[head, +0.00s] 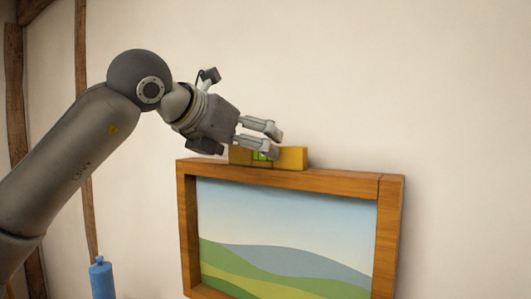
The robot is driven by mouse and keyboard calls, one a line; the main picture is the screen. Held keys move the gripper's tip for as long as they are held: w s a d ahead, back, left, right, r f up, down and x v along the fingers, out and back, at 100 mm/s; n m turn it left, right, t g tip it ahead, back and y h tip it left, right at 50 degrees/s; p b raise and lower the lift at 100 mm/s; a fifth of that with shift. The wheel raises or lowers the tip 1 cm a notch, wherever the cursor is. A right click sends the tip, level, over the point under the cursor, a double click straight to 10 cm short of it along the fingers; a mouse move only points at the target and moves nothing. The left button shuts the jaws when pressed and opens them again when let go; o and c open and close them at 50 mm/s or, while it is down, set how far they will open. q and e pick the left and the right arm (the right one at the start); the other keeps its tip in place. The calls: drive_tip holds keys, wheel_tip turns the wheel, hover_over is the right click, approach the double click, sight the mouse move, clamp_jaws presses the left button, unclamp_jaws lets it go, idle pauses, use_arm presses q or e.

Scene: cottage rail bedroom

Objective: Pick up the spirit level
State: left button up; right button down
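The spirit level (293,157) is a short yellow block with a green vial. It lies on the top edge of a wooden picture frame (340,178) in the head view. My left gripper (277,144) reaches in from the left, with its fingers apart at the level. One finger is in front of the level and hides part of it, and the other is higher and farther back. I cannot tell whether the fingers touch it. My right gripper is not in view.
The frame holds a landscape picture (285,245) and stands close to the pale wall (440,80). A blue bottle-like object (102,280) is at the lower left. Wooden posts (82,120) run up the left side. The space right of the level is clear.

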use_arm(q)
drive_tip(key=shift+s+a, duration=0.1)
drive_tip(key=shift+s, duration=0.05)
drive_tip(key=c, duration=1.5)
drive_tip(key=shift+c, duration=1.2)
drive_tip(key=shift+r, duration=0.15)
